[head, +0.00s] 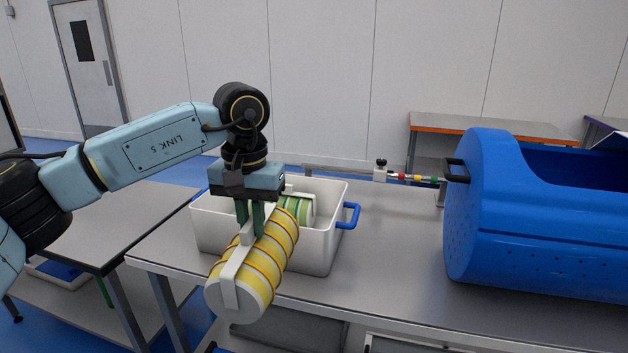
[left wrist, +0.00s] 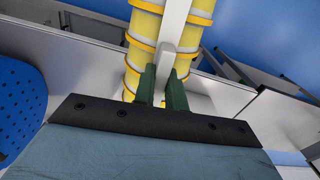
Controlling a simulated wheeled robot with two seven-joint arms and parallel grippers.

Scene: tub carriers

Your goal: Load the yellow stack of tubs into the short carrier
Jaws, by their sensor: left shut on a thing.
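My left gripper (head: 250,218) is shut on the white handle of the yellow stack of tubs (head: 271,258). The stack is a tilted yellow cylinder with orange rings, held in front of the white bin and partly covering it. In the left wrist view, the green fingers (left wrist: 163,88) close on the white handle over the yellow stack (left wrist: 143,27). A large blue perforated carrier (head: 488,225) with a black handle stands at the right; its interior is mostly hidden. I cannot tell whether it is the short carrier. My right gripper is not in view.
The white bin (head: 322,246) with blue handles holds a green-striped stack (head: 304,206). A rod with coloured bands (head: 405,177) lies behind, between bin and blue carrier. The grey table (head: 390,265) is bare between them. Another table (head: 95,225) stands at left.

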